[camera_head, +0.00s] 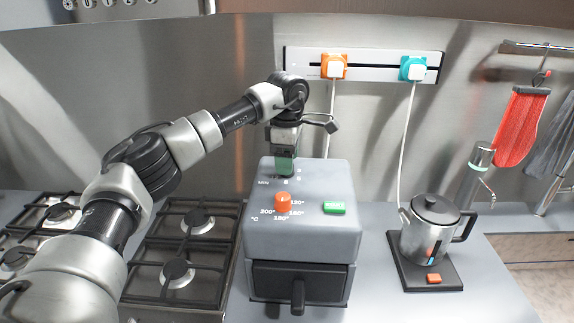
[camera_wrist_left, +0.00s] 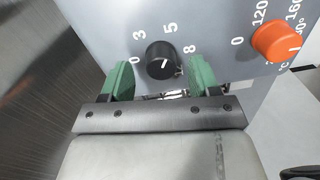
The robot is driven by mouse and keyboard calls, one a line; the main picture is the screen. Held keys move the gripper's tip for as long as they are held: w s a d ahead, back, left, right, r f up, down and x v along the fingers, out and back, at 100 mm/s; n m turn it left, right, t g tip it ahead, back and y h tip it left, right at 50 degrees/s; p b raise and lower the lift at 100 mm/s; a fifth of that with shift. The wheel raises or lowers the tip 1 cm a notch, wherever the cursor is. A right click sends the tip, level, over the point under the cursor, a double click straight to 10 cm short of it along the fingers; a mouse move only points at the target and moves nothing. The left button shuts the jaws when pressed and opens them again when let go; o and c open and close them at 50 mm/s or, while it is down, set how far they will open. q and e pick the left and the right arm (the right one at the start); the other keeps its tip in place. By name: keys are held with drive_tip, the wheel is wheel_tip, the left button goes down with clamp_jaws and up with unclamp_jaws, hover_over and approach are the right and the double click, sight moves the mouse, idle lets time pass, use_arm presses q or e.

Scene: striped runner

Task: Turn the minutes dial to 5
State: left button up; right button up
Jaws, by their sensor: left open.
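The grey air fryer (camera_head: 318,235) stands on the counter. Its black minutes dial (camera_wrist_left: 160,55) shows in the left wrist view, ringed by the marks 0, 3, 5 and 8. A short pale mark shows on the dial, but I cannot tell for sure which number it points to. My left gripper (camera_head: 286,166) is over the top back of the fryer and hides this dial in the head view. Its green fingers (camera_wrist_left: 160,72) are open, one on either side of the dial, with gaps visible. My right gripper is out of view.
The orange temperature dial (camera_head: 283,202) and a green button (camera_head: 334,208) are close by on the fryer top. A gas hob (camera_head: 185,250) is at left. A kettle (camera_head: 430,228) on its black base stands at right. Plugs and cords (camera_head: 334,66) are on the wall behind.

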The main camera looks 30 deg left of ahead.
use_arm(q)
wheel_tip(320, 180, up, 9)
drive_tip(key=b, duration=0.1)
drive_tip(key=shift+b, duration=0.35)
idle(0.3)
